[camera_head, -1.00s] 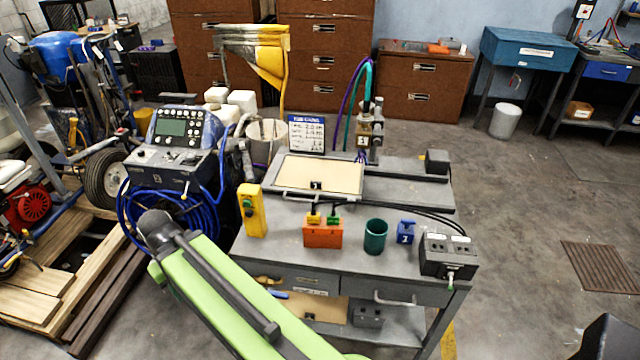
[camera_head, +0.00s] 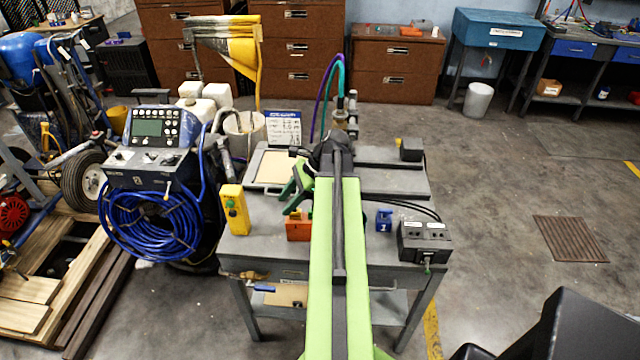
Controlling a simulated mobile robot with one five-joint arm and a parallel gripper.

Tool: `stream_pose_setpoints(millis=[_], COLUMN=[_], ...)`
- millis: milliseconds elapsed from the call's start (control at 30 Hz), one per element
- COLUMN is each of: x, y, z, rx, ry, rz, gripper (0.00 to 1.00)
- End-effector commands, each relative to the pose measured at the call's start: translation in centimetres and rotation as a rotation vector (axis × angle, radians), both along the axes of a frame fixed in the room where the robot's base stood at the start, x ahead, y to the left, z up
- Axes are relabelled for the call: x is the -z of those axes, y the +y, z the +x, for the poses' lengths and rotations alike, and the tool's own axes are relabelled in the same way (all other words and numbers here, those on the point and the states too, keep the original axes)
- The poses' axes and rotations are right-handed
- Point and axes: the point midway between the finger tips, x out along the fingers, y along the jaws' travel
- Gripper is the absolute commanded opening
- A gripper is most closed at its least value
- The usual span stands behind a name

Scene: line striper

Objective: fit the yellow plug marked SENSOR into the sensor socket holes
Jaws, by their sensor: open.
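My green arm reaches out over the grey bench (camera_head: 262,240). My gripper (camera_head: 292,203) is partly hidden behind the arm, just above the orange holder (camera_head: 298,228), with its jaws open. The yellow SENSOR plug, which stood in the left of the orange holder beside a green plug, is hidden now behind my gripper. I cannot tell whether the gripper touches it. A black box (camera_head: 424,242) with two white labels and dark openings on top stands at the bench's right front corner. The labels are too small to read, so I cannot tell which holes are the sensor socket.
A yellow pendant (camera_head: 232,210) stands at the bench's left edge and a blue block (camera_head: 384,219) left of the black box. The green cup is hidden behind my arm. Black cables run across the bench's right side. A console with coiled blue hose (camera_head: 150,220) stands to the left.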

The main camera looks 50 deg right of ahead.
Motion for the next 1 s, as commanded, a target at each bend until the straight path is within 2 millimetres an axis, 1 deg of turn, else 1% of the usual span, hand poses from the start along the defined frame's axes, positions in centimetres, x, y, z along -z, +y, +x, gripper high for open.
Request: stream_pose_setpoints(millis=[33,100,200,300,433,533,1000], x=[-1.0,-1.5,-2.0,-2.1,-1.9,-1.2,3.8], y=[-2.2,-4.4,-6.3,-7.1,-7.1,-6.8,-4.3], z=[-1.7,-3.7,-5.7,-6.6,-6.6,-6.3,-3.1], rx=[0.085,0.171,0.240,0.268,0.268,0.266,0.263], ry=[0.001,0.002,-0.002,-0.003,-0.003,-0.004,-0.003], rz=[0.032,0.064,0.084,0.090,0.090,0.088,0.087], gripper=[0.42,0.42,0.42,0.42,0.42,0.42,0.42])
